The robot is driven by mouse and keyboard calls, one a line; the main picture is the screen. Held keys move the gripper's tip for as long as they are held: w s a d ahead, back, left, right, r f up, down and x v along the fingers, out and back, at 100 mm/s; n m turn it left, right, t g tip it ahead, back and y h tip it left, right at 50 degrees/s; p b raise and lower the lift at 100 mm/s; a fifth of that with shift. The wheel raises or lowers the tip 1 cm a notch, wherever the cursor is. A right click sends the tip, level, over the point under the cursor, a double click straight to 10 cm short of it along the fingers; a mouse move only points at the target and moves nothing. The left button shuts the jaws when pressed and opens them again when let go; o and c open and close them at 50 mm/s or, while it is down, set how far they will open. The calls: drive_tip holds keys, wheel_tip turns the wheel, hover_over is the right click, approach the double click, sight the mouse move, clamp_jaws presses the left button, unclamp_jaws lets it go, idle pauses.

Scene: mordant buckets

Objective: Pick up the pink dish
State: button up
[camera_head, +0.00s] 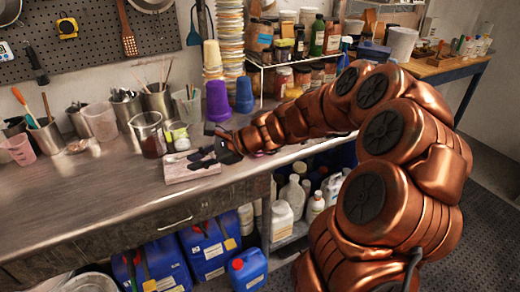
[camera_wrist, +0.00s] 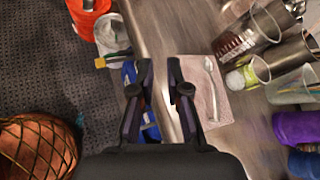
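A flat, square, pale pink piece lies on the metal counter and also shows in the wrist view. It is the pink dish (camera_head: 180,173) as best I can tell, though it looks as flat as a cloth. In the wrist view the pink dish (camera_wrist: 222,108) lies just right of my fingers, with a pale spoon-like thing on it. My gripper (camera_head: 218,150) is above the counter by the dish, hiding part of it in the head view. In the wrist view my gripper (camera_wrist: 159,72) has its fingers apart, nothing between them, over the counter's front edge.
A glass beaker (camera_head: 147,133) with dark contents stands behind the dish. Purple cup (camera_head: 217,100) and blue cup (camera_head: 244,95) stand further back. A pink cup (camera_head: 18,150) is at far left. Blue canisters (camera_head: 210,247) sit below the counter. The counter's left front is bare.

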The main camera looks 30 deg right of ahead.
drive_tip(key=w+d+f+m+t+h, duration=0.2)
drive_tip(key=d+m, duration=0.3)
drive_tip(key=d, duration=0.3)
drive_tip(key=w+d+f+m+t+h, duration=0.1)
drive_tip(key=w+d+f+m+t, duration=0.1)
drive_tip(key=d+m, duration=0.3)
drive_tip(key=w+d+f+m+t+h, duration=0.2)
drive_tip(key=w+d+f+m, duration=0.1)
drive_tip(key=d, duration=0.9)
drive_tip(key=shift+d+f+m+h, duration=0.3)
drive_tip(key=shift+d+m, duration=0.1)
drive_tip(key=shift+m, duration=0.5)
drive_tip(key=d+f+m, duration=0.1)
drive_tip(key=d, duration=0.1)
drive_tip(key=s+d+f+m+h, duration=0.1)
drive_tip(key=d, duration=0.2)
drive_tip(key=d+f+m+h, duration=0.1)
drive_tip(key=d+m, duration=0.1)
drive_tip(key=shift+s+d+f, duration=0.25)
drive_tip(key=shift+s+f, duration=0.05)
drive_tip(key=shift+d+f, duration=0.25)
drive_tip(key=shift+d, duration=0.05)
drive_tip(key=shift+p+x, duration=1.1)
drive_tip(key=shift+x, duration=2.7)
clamp_jaws()
